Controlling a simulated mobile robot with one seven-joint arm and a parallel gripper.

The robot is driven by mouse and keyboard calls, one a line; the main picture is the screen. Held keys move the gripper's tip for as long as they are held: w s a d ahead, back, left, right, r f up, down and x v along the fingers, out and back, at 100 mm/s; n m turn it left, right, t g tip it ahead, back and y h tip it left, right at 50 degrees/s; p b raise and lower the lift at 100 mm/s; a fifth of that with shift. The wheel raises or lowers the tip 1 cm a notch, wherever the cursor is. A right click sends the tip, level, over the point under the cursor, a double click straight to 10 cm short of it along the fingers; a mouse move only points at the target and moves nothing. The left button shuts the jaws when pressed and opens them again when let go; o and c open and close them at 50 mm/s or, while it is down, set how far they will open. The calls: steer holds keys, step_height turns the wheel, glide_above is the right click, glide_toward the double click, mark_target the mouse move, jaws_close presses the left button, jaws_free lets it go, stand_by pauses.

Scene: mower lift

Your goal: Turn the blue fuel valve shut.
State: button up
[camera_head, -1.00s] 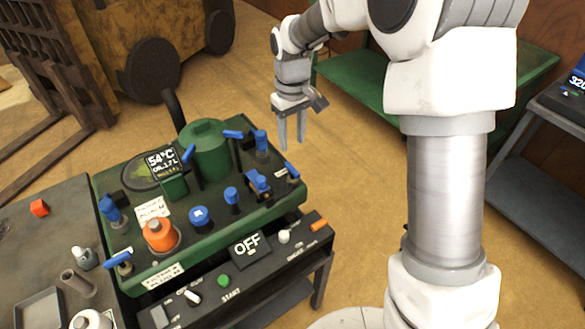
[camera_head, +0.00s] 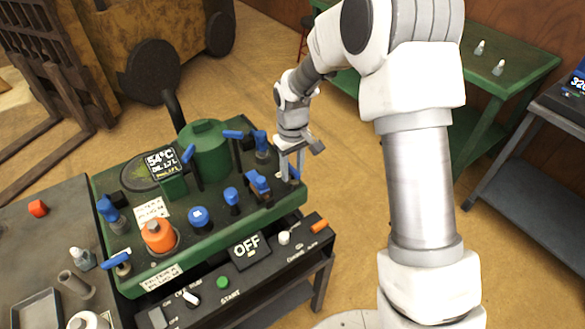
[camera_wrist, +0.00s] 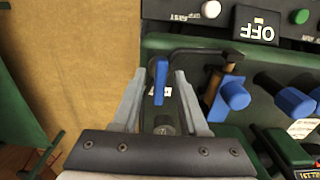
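A small blue lever (camera_wrist: 160,80), which I take for the fuel valve, shows in the wrist view between my two fingers, its long side pointing along them. A pale label lies under it. In the head view it is at the right end of the green machine (camera_head: 150,282), mostly hidden by my fingers. My gripper (camera_head: 290,180) points down at that end. In the wrist view my gripper (camera_wrist: 161,78) is open, one finger on each side of the lever, with a gap on both sides. I cannot tell how deep the fingertips reach.
A blue clamp-like part (camera_head: 258,184) stands close left of my fingers. Other blue knobs and levers, an orange cap (camera_head: 159,236) and a green tank (camera_head: 207,150) are on the machine. The front panel carries an OFF display (camera_head: 247,249).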

jaws_close()
steer(key=shift+m, duration=0.3)
steer(key=m+b, duration=0.1)
steer(key=m, duration=0.7)
steer(key=shift+m, duration=0.4)
steer(key=m, duration=0.4)
steer(key=shift+r+m+p, duration=0.1)
steer(key=shift+m+p, duration=0.2)
steer(key=shift+p, duration=0.1)
steer(key=shift+m+p, duration=0.5)
steer(key=shift+m, duration=1.4)
steer(key=shift+o, duration=0.7)
jaws_free()
